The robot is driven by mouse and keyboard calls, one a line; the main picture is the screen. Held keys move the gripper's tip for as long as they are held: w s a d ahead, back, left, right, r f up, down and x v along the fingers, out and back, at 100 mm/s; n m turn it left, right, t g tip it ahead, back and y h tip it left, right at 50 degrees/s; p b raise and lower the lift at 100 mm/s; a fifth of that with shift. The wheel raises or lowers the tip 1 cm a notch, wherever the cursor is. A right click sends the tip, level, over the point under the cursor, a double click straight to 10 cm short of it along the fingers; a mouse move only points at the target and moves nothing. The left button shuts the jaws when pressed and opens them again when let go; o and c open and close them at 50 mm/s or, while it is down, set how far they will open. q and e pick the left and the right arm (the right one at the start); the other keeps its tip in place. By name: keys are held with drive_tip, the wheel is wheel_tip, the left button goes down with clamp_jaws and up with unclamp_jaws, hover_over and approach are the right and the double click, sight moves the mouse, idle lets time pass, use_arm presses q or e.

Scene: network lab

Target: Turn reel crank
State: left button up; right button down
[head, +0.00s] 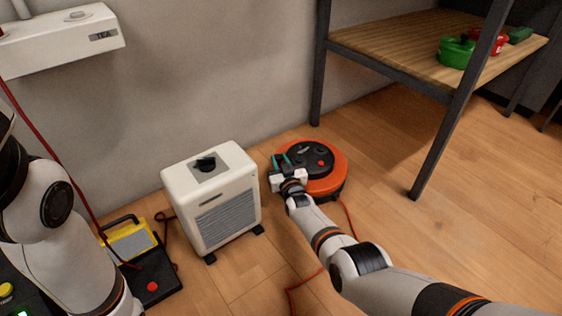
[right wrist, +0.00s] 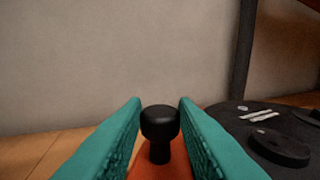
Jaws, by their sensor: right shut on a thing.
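The orange reel (head: 334,178) with a black round top sits on the wooden floor against the wall, right of the white heater. My right gripper (head: 282,161) reaches its left edge; its teal fingers are shut on the reel crank's black knob. In the right wrist view the knob (right wrist: 160,122) stands upright between the two teal fingers, with part of its stem and an orange surface below. The reel's dark top (right wrist: 262,120) shows at the right there. In the head view the knob is too small to make out. My left gripper is out of view.
The white heater (head: 212,199) stands close left of my right gripper. A shelf (head: 420,55) with green and red items rises at the right. A yellow and black device (head: 131,243) lies at the left. A red cable (head: 306,280) runs along the floor.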

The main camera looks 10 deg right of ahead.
drive_tip(key=shift+s+a+f, duration=0.15)
drive_tip(key=shift+a+f, duration=0.15)
drive_tip(key=shift+a, duration=0.5)
drive_tip(key=c, duration=1.5)
unclamp_jaws()
drive_tip(key=shift+o, duration=0.3)
drive_tip(key=shift+a, duration=0.15)
drive_tip(key=shift+s+r+p, duration=0.1)
drive_tip(key=shift+s+p, duration=0.05)
drive_tip(key=shift+p, duration=0.15)
drive_tip(key=s+d+p, duration=0.1)
drive_tip(key=s+p, duration=0.8)
drive_tip(key=s, duration=0.2)
drive_tip(key=shift+s+d+p, duration=0.2)
drive_tip(key=shift+d+p, duration=0.15)
drive_tip(key=shift+d, duration=0.05)
